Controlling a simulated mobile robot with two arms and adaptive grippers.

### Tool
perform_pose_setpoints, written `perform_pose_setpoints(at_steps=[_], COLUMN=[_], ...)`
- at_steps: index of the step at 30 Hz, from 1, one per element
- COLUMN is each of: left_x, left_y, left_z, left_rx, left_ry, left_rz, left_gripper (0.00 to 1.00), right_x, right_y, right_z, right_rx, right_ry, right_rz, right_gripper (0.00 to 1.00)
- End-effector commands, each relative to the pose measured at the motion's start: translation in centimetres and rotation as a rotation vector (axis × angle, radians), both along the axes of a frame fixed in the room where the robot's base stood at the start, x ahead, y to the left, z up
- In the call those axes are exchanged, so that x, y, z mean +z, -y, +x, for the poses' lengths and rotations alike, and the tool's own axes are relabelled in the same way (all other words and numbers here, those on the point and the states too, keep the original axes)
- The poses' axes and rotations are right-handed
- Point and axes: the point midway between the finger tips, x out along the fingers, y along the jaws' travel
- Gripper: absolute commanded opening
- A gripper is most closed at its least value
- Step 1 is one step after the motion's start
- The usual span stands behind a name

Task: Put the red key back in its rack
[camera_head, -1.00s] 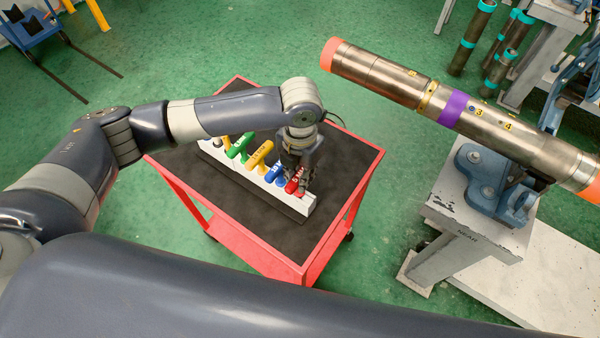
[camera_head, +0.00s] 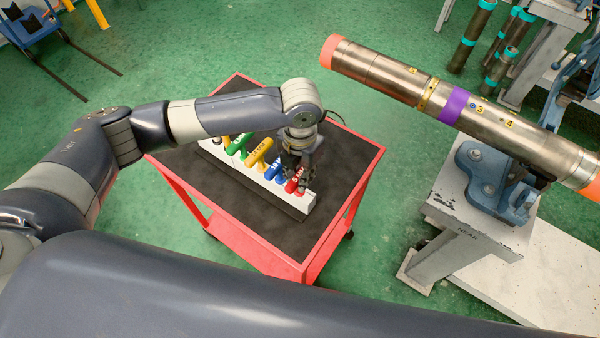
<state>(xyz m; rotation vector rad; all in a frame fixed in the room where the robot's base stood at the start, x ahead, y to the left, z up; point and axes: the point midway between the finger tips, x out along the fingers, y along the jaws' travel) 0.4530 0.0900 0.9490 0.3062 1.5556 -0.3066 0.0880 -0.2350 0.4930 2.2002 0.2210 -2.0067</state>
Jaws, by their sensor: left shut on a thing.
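The red key (camera_head: 293,186) is at the right end of the white rack (camera_head: 309,202), beside the blue key (camera_head: 275,172). My left gripper (camera_head: 301,178) is over that end of the rack, pointing down, shut on the red key. The gripper and wrist hide part of the key, and I cannot tell how deep it sits in the rack. The rack lies on the black top of the red cart (camera_head: 330,220). My right gripper is not in view.
Yellow (camera_head: 259,153) and green (camera_head: 238,145) keys stand in the rack left of the blue one. A long metal pipe (camera_head: 390,80) in a blue vise (camera_head: 490,185) on a grey stand (camera_head: 465,215) is at the right. The cart top's right side is clear.

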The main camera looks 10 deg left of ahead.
Motion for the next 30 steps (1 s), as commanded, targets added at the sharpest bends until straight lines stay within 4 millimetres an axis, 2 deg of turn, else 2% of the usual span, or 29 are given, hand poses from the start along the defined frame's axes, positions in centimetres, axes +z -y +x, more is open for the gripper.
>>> perform_pose_setpoints(at_steps=[30], left_x=[-0.24], left_y=[-0.01], left_z=[-0.08], left_rx=[0.0], left_ry=[-0.002], left_rz=[0.001], left_gripper=[0.0], right_x=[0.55], right_y=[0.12], right_z=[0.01], right_rx=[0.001], right_ry=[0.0], right_rz=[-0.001], right_gripper=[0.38])
